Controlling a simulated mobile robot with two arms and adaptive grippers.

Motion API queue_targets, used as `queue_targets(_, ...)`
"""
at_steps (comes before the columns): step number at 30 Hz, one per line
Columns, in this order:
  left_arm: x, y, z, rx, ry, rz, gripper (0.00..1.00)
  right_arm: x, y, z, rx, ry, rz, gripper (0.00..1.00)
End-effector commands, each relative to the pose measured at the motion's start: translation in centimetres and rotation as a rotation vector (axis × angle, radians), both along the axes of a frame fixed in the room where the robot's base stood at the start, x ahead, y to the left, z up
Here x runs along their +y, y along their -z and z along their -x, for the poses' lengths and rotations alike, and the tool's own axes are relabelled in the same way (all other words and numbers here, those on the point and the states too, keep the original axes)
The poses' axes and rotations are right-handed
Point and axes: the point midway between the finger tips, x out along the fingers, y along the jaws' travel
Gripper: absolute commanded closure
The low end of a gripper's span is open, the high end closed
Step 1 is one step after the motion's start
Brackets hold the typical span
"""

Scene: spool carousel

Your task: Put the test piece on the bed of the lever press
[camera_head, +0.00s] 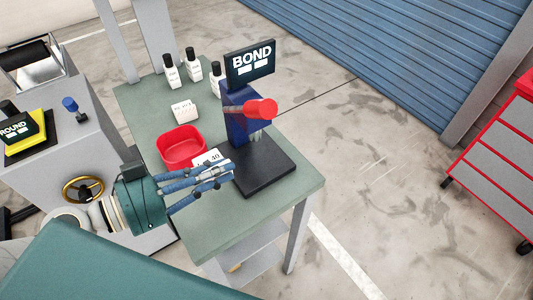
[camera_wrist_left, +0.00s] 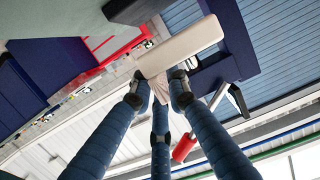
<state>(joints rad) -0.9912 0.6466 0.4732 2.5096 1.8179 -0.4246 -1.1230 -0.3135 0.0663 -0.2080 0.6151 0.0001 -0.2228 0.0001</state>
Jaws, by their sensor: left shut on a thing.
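My left gripper (camera_head: 226,170) reaches in from the left over the green table, its fingers beside the press. In the left wrist view its fingertips (camera_wrist_left: 158,85) are shut on the test piece (camera_wrist_left: 185,46), a pale flat bar lying across them. In the head view a white piece marked 40 (camera_head: 208,157) shows partly behind the fingers; I cannot tell for sure that it is the held bar. The lever press (camera_head: 238,122) is dark blue with a red handle (camera_head: 261,109) and a BOND sign. Its black bed (camera_head: 268,168) looks bare. My right gripper is not in view.
A red bin (camera_head: 180,146) stands left of the press. Several white bottles (camera_head: 170,72) and a small white box (camera_head: 184,111) stand behind it. The table (camera_head: 220,230) is clear at the front. A grey machine (camera_head: 60,150) stands at the left.

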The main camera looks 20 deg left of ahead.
Motion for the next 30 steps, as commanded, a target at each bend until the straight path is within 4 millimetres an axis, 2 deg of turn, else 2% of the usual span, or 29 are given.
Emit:
queue_targets(12,-1.6,0.3,-1.7,0.006,0.006,-0.002,1.00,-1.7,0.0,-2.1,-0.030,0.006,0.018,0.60)
queue_targets(14,-1.5,-0.3,-2.1,-0.001,-0.005,0.003,1.00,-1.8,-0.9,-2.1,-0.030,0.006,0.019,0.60)
queue_targets(20,-2.2,-0.5,-3.2,-0.003,-0.008,0.006,1.00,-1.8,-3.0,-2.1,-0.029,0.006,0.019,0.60)
queue_targets(26,-3.6,-0.9,-5.2,-0.002,-0.011,0.008,1.00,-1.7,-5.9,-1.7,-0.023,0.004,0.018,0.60)
queue_targets(30,-5.4,-0.9,-7.0,0.000,-0.003,0.010,1.00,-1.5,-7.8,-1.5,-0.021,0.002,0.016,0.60)
